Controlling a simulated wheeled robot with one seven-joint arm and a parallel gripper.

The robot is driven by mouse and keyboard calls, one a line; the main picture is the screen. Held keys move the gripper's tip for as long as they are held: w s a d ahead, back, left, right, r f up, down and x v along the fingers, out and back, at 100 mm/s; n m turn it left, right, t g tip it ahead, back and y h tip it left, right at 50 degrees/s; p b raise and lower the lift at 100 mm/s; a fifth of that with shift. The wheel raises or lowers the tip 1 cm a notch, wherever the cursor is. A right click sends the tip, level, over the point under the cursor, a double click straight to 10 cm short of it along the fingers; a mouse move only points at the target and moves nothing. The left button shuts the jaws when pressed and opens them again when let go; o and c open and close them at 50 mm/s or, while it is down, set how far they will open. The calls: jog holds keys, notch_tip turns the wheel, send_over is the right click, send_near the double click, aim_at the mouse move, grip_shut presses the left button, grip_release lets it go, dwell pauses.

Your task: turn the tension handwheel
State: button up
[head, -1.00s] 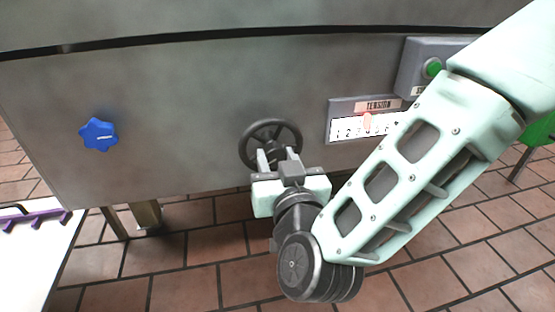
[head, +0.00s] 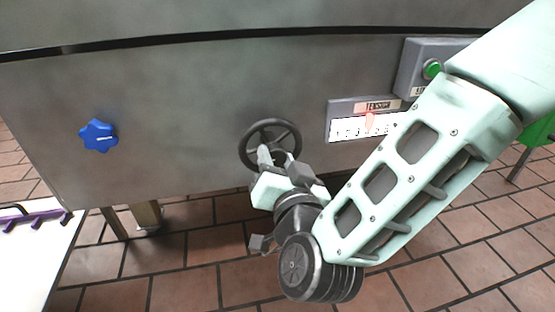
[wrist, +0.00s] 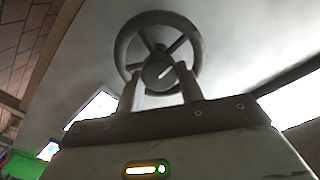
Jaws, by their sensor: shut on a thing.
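The tension handwheel (head: 270,127) is a dark spoked wheel on the grey machine panel. My gripper (head: 270,158) is at its lower part and is shut on it. In the wrist view the handwheel (wrist: 160,22) stands upright ahead, with a pale mark on its hub, and my two fingers (wrist: 158,88) reach up to its lower rim and spokes. The tension scale (head: 362,128), a white numbered strip with a reddish pointer, is right of the wheel. My arm hides its right end.
A blue star-shaped knob (head: 98,136) is on the panel at the left. A grey box with a green button (head: 432,69) is at the upper right, partly behind my arm. A white surface with a purple rack (head: 35,217) is at the lower left. Tiled floor lies below.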

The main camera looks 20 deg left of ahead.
jog(key=shift+f+m, duration=0.1)
jog(key=shift+m, duration=0.4)
jog(key=o, duration=1)
jog(key=shift+p+v, duration=4.45)
jog(key=shift+v, duration=4.25)
jog(key=shift+d, duration=0.1)
